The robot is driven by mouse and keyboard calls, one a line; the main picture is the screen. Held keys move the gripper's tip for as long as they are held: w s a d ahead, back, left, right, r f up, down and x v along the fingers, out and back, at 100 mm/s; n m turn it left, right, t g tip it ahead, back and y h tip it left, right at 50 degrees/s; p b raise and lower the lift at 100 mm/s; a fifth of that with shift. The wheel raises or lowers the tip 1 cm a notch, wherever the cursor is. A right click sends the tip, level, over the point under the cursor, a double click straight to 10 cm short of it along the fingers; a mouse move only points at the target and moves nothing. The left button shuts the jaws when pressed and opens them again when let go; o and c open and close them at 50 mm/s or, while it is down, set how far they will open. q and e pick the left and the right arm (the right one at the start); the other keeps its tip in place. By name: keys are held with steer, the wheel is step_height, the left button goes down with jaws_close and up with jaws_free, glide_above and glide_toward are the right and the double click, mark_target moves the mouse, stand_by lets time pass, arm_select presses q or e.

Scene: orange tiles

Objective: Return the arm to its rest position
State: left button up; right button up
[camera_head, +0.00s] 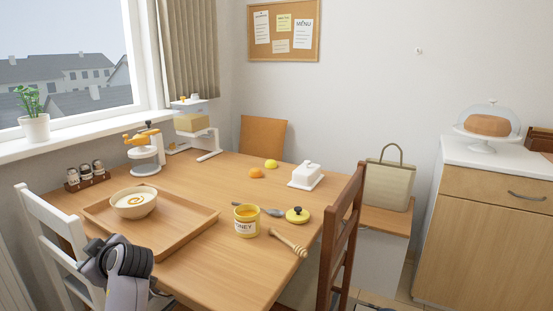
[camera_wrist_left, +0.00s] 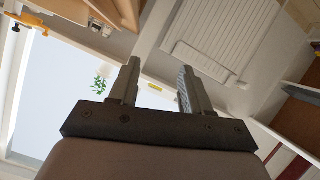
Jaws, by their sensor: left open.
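My left arm (camera_head: 122,270) comes in at the bottom left of the head view, in front of the white chair and near the table's front left corner. Its gripper fingers cannot be made out there. In the left wrist view, my left gripper (camera_wrist_left: 158,75) shows two dark fingers spread apart with nothing between them. Behind the fingers are the wall, the window and a white ribbed panel, all at a tilted angle. My right arm and gripper are not in view.
The wooden table (camera_head: 190,277) bears a tray (camera_head: 183,234) with a bowl (camera_head: 133,203), a honey jar (camera_head: 246,222), a dipper (camera_head: 289,242) and a butter dish (camera_head: 306,176). A white chair (camera_head: 50,218) and a brown chair (camera_head: 341,240) flank it.

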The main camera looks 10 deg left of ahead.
arm_select(q)
steer(key=s+d+f+m+t+h, duration=0.1)
steer(key=s+d+f+m+h, duration=0.6)
steer(key=s+d+f+m, duration=0.5)
steer(key=s+d+f+m+g+h, duration=0.1)
steer(key=s+d+f+m+h, duration=0.2)
steer(key=s+d, duration=0.4)
steer(key=s+d+f+m+g+h, duration=0.1)
steer(key=s+d+f+m+h, duration=0.15)
steer(key=s+d+m, duration=0.35)
steer(key=w+d+f+n+t+h, duration=0.1)
steer(key=w+d+f+t+h, duration=0.2)
steer(key=w+d+f+t, duration=0.25)
step_height(320, 180, up, 12)
steer(key=a+t+p, duration=0.1)
steer(key=p, duration=1.3)
steer(key=shift+s+a+f+y, duration=0.15)
steer(key=shift+s+a+y, duration=0.1)
steer(key=shift+a+y, duration=0.15)
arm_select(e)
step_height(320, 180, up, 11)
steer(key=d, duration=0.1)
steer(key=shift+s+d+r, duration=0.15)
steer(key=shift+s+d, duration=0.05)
